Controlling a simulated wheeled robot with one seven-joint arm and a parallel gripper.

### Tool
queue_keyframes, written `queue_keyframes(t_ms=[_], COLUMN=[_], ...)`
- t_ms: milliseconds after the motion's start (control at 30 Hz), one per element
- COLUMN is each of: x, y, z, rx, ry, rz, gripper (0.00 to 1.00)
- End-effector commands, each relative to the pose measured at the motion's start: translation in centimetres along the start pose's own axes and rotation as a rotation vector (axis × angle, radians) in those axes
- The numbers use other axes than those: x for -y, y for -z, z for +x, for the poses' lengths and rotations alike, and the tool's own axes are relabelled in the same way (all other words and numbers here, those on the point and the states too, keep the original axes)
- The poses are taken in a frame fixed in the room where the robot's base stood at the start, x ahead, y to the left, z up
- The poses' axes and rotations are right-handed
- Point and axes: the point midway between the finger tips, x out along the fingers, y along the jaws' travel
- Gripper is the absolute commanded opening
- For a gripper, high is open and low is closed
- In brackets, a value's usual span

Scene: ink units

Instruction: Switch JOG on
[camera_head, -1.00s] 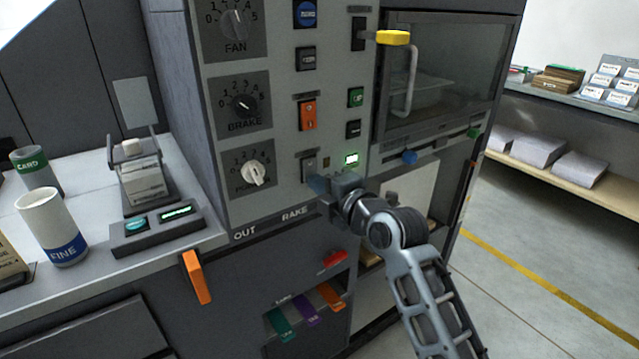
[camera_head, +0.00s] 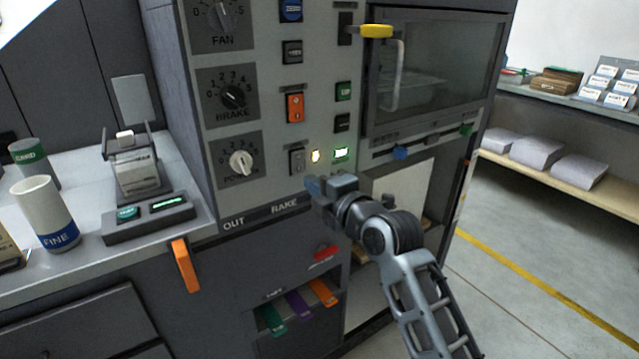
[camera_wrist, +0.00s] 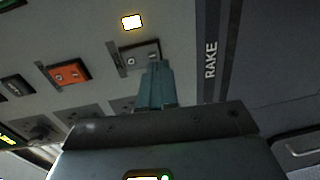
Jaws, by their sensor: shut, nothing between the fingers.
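A grey rocker switch (camera_head: 297,161) sits low on the control panel, below the orange switch; its label is not readable, so I cannot confirm it is JOG. A small lamp (camera_head: 315,156) beside it glows warm white. The wrist view shows the switch (camera_wrist: 139,54) and the lit lamp (camera_wrist: 131,22). My gripper (camera_head: 313,185) is shut and empty, just below and right of the switch in the head view. In the wrist view the closed fingertips (camera_wrist: 156,68) overlap the switch's edge; I cannot tell whether they touch it.
An orange switch (camera_head: 294,107) and the POWDER-like knob (camera_head: 240,162) are nearby. A glazed door with a handle (camera_head: 397,76) stands to the upper right. Open floor (camera_head: 540,270) lies right of my arm.

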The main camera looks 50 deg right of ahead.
Motion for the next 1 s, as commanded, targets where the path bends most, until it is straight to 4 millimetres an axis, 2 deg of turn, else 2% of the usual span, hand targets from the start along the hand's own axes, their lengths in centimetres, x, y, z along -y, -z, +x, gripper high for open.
queue_keyframes(t_ms=[67,267,700,1000], x=[0.2,0.8,2.1,2.2], y=[0.4,0.3,0.3,0.3], z=[0.1,-2.2,-8.2,-9.7], rx=[-0.001,-0.001,-0.001,0.0], ry=[0.0,0.002,0.002,0.0], rz=[-0.002,-0.001,-0.002,-0.001], gripper=[0.0,0.0,0.0,0.0])
